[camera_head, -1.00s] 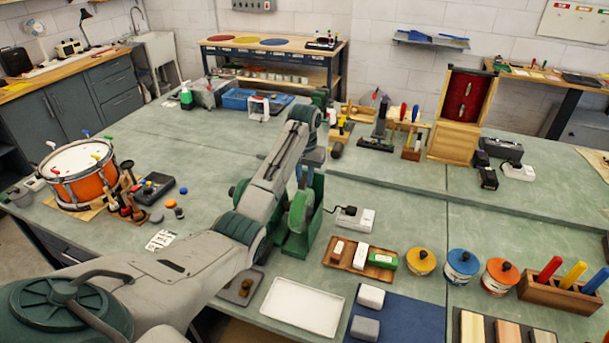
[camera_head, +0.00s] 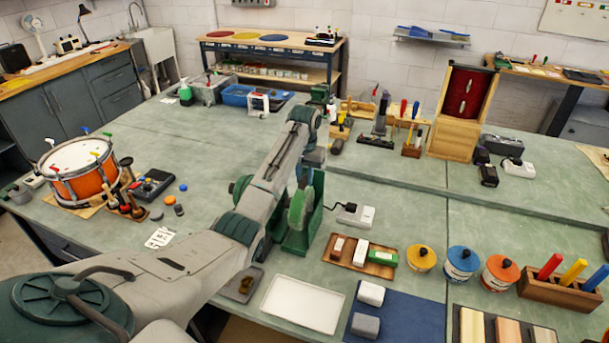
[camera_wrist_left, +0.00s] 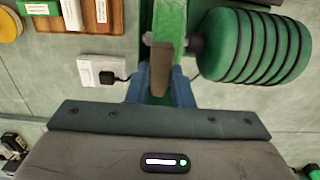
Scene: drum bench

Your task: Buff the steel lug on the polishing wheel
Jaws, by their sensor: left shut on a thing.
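The polishing wheel (camera_wrist_left: 255,46) is a thick green ribbed roll on the right of the left wrist view. In the head view the wheel (camera_head: 299,208) shows beside its green stand (camera_head: 316,215), partly behind my arm. My left gripper (camera_wrist_left: 160,88) has its two blue fingers shut on the steel lug (camera_wrist_left: 161,68), a narrow brownish-grey piece. The lug is left of the wheel, over the green stand, with a gap in the picture between them. In the head view my left gripper (camera_head: 303,180) is by the wheel, and the lug cannot be made out. My right gripper is not in view.
A white socket block (camera_head: 355,215) with a black plug stands right of the wheel. A wooden tray (camera_head: 360,256) with small blocks, an empty white tray (camera_head: 303,303) and several tins (camera_head: 461,263) are nearer. A drum (camera_head: 82,170) stands at the left.

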